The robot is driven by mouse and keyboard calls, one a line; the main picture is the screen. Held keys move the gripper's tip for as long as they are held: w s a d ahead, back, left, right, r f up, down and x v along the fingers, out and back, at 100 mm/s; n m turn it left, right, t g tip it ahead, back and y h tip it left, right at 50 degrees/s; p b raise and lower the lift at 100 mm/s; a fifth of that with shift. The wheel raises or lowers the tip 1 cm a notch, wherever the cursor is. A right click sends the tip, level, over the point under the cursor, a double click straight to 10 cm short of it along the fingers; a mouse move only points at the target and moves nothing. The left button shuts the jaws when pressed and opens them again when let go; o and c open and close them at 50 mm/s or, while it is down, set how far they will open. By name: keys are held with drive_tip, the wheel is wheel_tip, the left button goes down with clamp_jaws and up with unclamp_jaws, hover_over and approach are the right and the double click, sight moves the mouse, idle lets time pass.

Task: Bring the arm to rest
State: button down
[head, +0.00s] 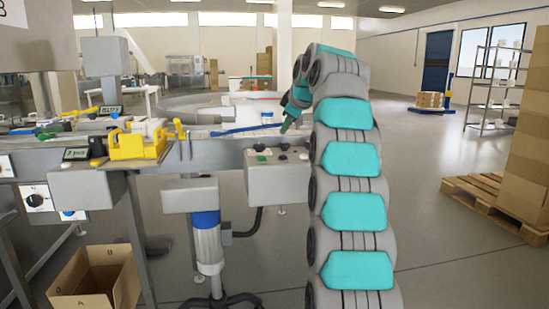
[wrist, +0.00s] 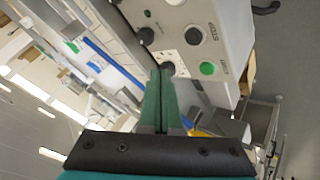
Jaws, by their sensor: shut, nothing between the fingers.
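My arm, grey with teal covers, rises on the right of the head view and bends over at the top toward the machine. My gripper (head: 286,126) points down just above the grey control box (head: 262,184) in the head view. In the wrist view my gripper (wrist: 160,72) shows two green fingers pressed together with nothing between them. Its tips appear close to the box's button panel (wrist: 190,62); I cannot tell whether they touch it. A green button (wrist: 207,68) and a dark knob (wrist: 193,35) sit beside the tips.
A yellow fixture (head: 135,146) stands on the machine at left. An open cardboard box (head: 95,278) is on the floor at lower left. A pallet (head: 500,200) with stacked cartons (head: 530,150) stands at right. The floor between my arm and the pallet is clear.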

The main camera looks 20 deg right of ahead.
drive_tip(key=s+a+f+m+g+y, duration=0.1)
drive_tip(key=s+a+f+m+g, duration=0.15)
drive_tip(key=s+a+f, duration=0.65)
drive_tip(key=s+a+f+m+g+y, duration=0.1)
drive_tip(key=s+a+f+m+g, duration=0.15)
drive_tip(key=s+a+f, duration=0.65)
drive_tip(key=s+a+f+m+g, duration=0.1)
drive_tip(key=s+f, duration=0.4)
drive_tip(key=s, duration=0.6)
drive_tip(key=s+a+f+m+g+h, duration=0.1)
drive_tip(key=s+f+g, duration=0.2)
drive_tip(key=s, duration=0.9)
drive_tip(key=s+a+f+m+g, duration=0.1)
drive_tip(key=s+f+g, duration=0.1)
drive_tip(key=s+f, duration=0.6)
drive_tip(key=s, duration=0.4)
drive_tip(key=shift+a+m+h, duration=0.25)
drive_tip(key=shift+m+h, duration=0.05)
